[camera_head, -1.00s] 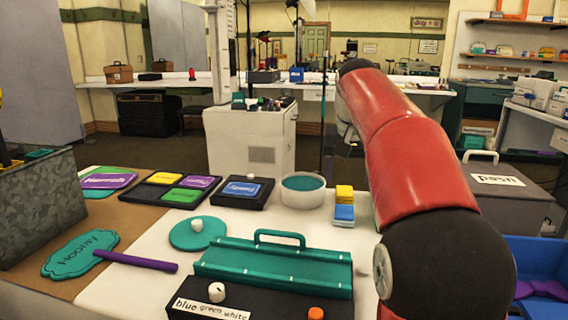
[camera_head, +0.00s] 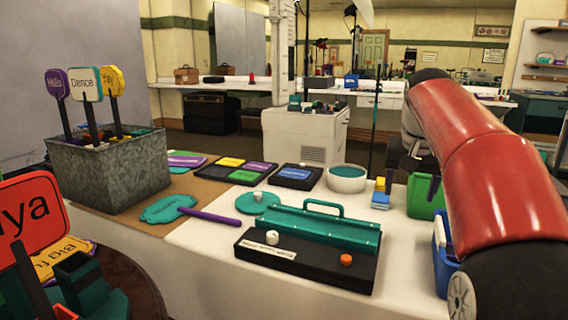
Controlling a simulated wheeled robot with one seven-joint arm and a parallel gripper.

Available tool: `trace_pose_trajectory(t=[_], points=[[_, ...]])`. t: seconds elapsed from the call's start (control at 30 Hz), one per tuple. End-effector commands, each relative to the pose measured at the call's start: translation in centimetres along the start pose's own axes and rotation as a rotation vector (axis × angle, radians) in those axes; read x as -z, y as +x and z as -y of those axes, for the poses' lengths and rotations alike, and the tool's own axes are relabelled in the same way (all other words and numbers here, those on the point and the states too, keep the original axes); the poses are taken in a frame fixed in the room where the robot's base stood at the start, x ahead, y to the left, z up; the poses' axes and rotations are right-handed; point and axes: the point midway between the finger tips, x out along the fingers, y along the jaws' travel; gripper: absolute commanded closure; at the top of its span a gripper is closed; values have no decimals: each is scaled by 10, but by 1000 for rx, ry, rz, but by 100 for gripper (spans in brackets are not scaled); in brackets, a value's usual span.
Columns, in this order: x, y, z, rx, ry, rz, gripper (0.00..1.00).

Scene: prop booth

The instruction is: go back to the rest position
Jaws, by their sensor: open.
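My red and black arm (camera_head: 480,150) reaches up along the right side of the view. Its far end bends down behind the red link.
A teal tray with a handle (camera_head: 318,226) and a black box with knobs (camera_head: 305,262) stand on the white table (camera_head: 200,245). A metal bin of signs (camera_head: 110,175) is at left. A green bin (camera_head: 424,197) and blue bin (camera_head: 444,250) are at right.

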Motion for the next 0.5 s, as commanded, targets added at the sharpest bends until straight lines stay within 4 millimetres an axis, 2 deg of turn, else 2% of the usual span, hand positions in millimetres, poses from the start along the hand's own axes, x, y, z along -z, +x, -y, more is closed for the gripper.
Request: trace_pose_trajectory(t=[0.27,0.5], points=[[-30,-3,2,27,-37,-13,34],[-78,-4,5,62,-92,-39,34]])
